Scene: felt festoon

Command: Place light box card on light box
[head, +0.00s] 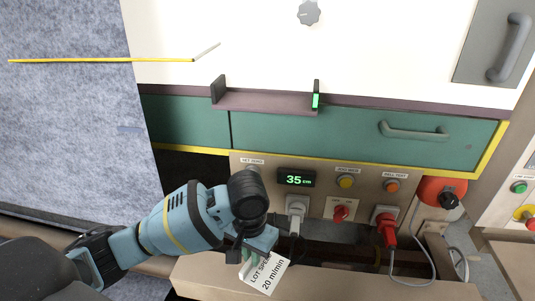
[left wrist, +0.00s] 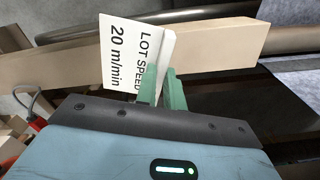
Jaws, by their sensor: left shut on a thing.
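A white card (head: 266,276) printed "LOT SPEED 20 m/min" is held tilted at the lower middle of the head view. My left gripper (head: 252,246) is shut on the card, which hangs below and right of its fingers. In the left wrist view, the card (left wrist: 135,52) stands between the green fingertips (left wrist: 162,88), which cover its lower right edge. No thing in view is labelled as a light box. A dark bracket (head: 265,102) with two upright ends and a green strip is fixed below a white panel (head: 390,50), well above the card. My right gripper is not in view.
A beige beam (head: 330,284) runs below. Grey felt (head: 70,120) hangs at left.

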